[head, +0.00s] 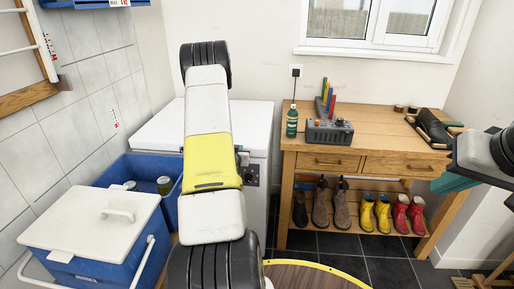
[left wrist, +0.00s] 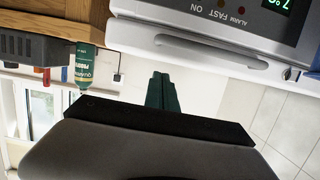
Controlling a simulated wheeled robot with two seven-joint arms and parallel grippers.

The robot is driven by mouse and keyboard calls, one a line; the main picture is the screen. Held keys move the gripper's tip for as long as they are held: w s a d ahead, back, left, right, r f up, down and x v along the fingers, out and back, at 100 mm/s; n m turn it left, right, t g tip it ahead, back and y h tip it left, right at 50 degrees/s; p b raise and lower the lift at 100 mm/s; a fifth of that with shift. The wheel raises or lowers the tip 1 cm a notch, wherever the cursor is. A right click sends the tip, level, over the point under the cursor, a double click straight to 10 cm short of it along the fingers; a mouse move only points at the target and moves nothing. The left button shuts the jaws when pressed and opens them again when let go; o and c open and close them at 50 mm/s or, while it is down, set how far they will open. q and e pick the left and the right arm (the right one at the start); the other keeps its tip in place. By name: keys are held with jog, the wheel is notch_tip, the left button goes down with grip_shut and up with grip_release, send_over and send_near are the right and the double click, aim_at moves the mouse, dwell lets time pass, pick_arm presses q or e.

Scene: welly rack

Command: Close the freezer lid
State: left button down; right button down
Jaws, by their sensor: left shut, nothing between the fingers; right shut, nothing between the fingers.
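The white chest freezer (head: 259,140) stands behind my left arm in the head view. Its lid (head: 158,126) lies flat and looks down on the body; my arm hides its middle. In the left wrist view, which is upside down, the lid's front edge with its handle (left wrist: 190,45) runs along the control panel (left wrist: 235,22), with no clear gap. My left gripper (left wrist: 163,90) is shut and empty, its green fingers close to the lid; contact cannot be told. In the head view my arm hides it. My right gripper (head: 453,182) is shut and empty at the right edge.
A blue cool box (head: 95,245) with a white lid and a blue crate (head: 115,172) stand left of the freezer. A wooden bench (head: 385,150) with a green bottle (head: 292,121) stands right of it, boots on its lower shelf. Dark floor tiles (head: 390,270) lie clear before the bench.

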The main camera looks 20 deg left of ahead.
pick_arm(q)
jog(key=s+d+f, duration=0.3)
jog(key=s+f, duration=0.2)
jog(key=s, duration=0.3)
jog(key=w+d+r+g+h, duration=0.1)
jog(key=w+d+r, duration=0.1)
jog(key=r, duration=0.3)
jog(key=w+d+r+h, duration=0.1)
jog(key=w+d+r, duration=0.1)
jog(key=r, duration=0.4)
jog(key=s+d+r+m+g+h, duration=0.15)
jog(key=s+d+r, duration=0.25)
jog(key=d+r, duration=0.6)
jog(key=s+d+r+m+g+h, duration=0.1)
jog(key=s+d+r, duration=0.4)
jog(key=s, duration=0.7)
jog(key=s+d+r+m+g+h, duration=0.1)
jog(key=s+d+r+g, duration=0.3)
jog(key=s, duration=0.8)
jog(key=d+r+h, duration=0.1)
jog(key=d+r, duration=0.1)
jog(key=d, duration=0.1)
jog(key=shift+s, duration=0.2)
